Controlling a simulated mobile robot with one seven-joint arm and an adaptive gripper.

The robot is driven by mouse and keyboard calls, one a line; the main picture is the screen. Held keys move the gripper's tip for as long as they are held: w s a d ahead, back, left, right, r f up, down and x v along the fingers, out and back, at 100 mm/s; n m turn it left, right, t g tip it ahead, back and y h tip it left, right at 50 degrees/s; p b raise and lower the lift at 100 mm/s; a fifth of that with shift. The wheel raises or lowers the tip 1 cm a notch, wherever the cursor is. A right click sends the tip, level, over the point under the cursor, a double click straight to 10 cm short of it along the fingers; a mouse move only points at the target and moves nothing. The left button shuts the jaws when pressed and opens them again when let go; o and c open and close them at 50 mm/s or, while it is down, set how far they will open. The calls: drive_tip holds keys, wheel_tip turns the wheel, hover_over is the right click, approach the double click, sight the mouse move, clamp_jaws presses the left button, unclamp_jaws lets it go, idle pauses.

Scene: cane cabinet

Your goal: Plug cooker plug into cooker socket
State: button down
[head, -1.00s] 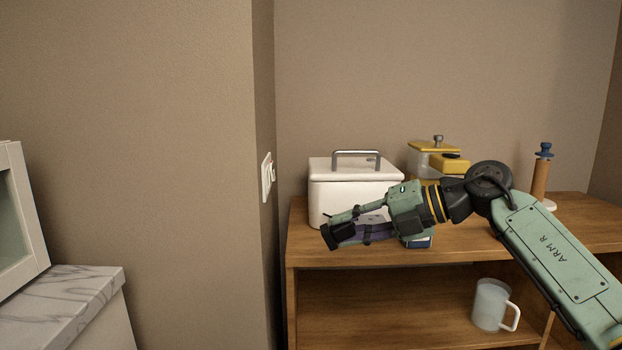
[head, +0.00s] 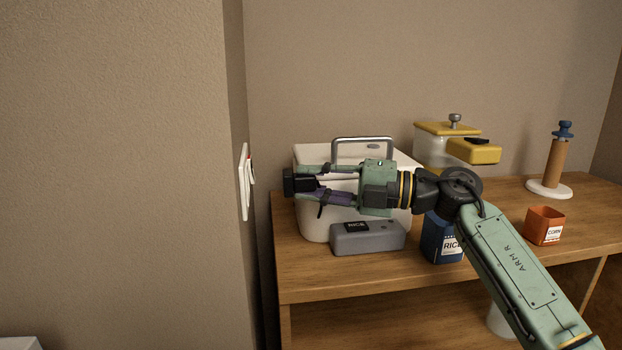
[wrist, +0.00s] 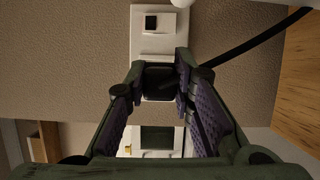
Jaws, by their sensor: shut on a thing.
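My gripper (head: 312,183) is shut on a black plug (head: 289,182), which sticks out to the left beyond the fingertips. In the wrist view, the plug (wrist: 158,82) sits between the two purple-padded fingers. White socket plates (head: 245,182) are on the side wall, left of the plug, with a visible gap between. The wrist view shows a white plate with a dark square (wrist: 153,28) above the plug and a plate with a dark rectangle (wrist: 157,140) below it. I cannot tell which opening belongs to the cooker. The plug's front face is hidden in the wrist view.
A white lidded box with a metal handle (head: 309,225) stands behind my gripper on the wooden cabinet (head: 390,275). A grey box (head: 370,240), blue rice tin (head: 440,240) and orange corn tin (head: 544,226) stand nearby. A black cable (wrist: 255,35) crosses the wrist view's upper right.

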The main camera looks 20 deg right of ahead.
sight(286, 181)
drive_tip(key=shift+w+a+f+b, duration=0.1)
drive_tip(key=shift+w+a+b, duration=0.1)
drive_tip(key=shift+a, duration=0.4)
drive_tip(key=shift+w+a+b, duration=0.1)
drive_tip(key=shift+a+b, duration=0.05)
drive_tip(key=shift+a, duration=0.45)
drive_tip(key=shift+w+a, duration=0.2)
drive_tip(key=shift+a, duration=0.4)
drive_tip(key=shift+w+a, duration=0.15)
drive_tip(key=shift+a, duration=0.45)
drive_tip(key=shift+d+r, duration=0.15)
drive_tip(key=shift+r, duration=0.1)
drive_tip(key=shift+w+a+b, duration=0.25)
drive_tip(key=shift+a+b, duration=0.2)
drive_tip(key=shift+a, duration=0.2)
idle(1.2)
drive_tip(key=c, duration=1.3)
unclamp_jaws()
drive_tip(key=v, duration=1.2)
drive_tip(key=shift+f, duration=0.15)
